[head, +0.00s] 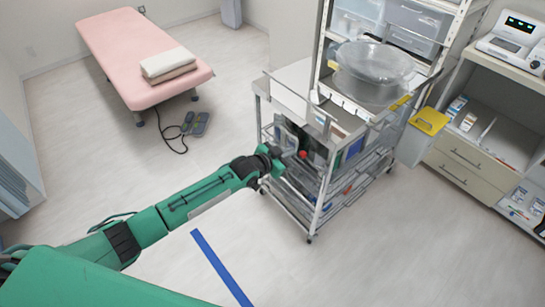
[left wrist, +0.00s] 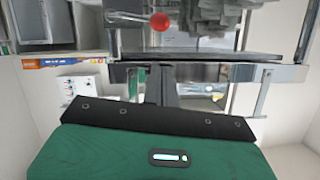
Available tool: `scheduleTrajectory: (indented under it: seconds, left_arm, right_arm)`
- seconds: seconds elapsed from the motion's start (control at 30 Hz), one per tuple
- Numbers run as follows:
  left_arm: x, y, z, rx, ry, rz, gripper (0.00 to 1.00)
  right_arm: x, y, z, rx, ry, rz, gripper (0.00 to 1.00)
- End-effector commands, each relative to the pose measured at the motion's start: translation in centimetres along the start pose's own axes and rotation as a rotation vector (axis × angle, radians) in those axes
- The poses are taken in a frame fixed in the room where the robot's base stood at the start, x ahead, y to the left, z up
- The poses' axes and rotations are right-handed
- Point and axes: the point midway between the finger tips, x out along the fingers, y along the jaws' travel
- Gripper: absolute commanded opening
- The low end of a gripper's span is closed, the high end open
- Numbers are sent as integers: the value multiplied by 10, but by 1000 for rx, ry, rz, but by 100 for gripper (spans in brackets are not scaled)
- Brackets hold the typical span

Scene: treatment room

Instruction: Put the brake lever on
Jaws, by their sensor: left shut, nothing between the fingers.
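A red ball knob (head: 303,154), which looks like the end of the brake lever, shows at the near side of the metal cart (head: 290,92). It also shows in the left wrist view (left wrist: 160,21), at the top, with a short pale rod to its left. My left gripper (head: 279,158) is at the cart's near side, close to the knob and left of it in the head view. In the left wrist view my gripper (left wrist: 162,85) points toward the cart below the knob, shut and empty. I cannot tell whether it touches anything. My right gripper is not in view.
A pink bed (head: 135,45) stands at back left, with a foot pedal (head: 195,123) on the floor nearby. The floor right of the cart is clear.

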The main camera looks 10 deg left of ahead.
Motion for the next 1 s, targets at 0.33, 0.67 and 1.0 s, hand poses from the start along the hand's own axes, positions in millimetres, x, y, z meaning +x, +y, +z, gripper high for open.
scheduleTrajectory:
  seconds: [0.33, 0.67, 1.0]
  left_arm:
    - [-57, -2, 1, 1, 2, -1, 0]
    - [-73, -2, -1, 0, 2, 0, 0]
    - [-72, -2, -1, 0, 2, 0, 0]
  right_arm:
    - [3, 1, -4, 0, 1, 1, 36]
    - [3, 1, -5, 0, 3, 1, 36]
    - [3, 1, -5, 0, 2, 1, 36]
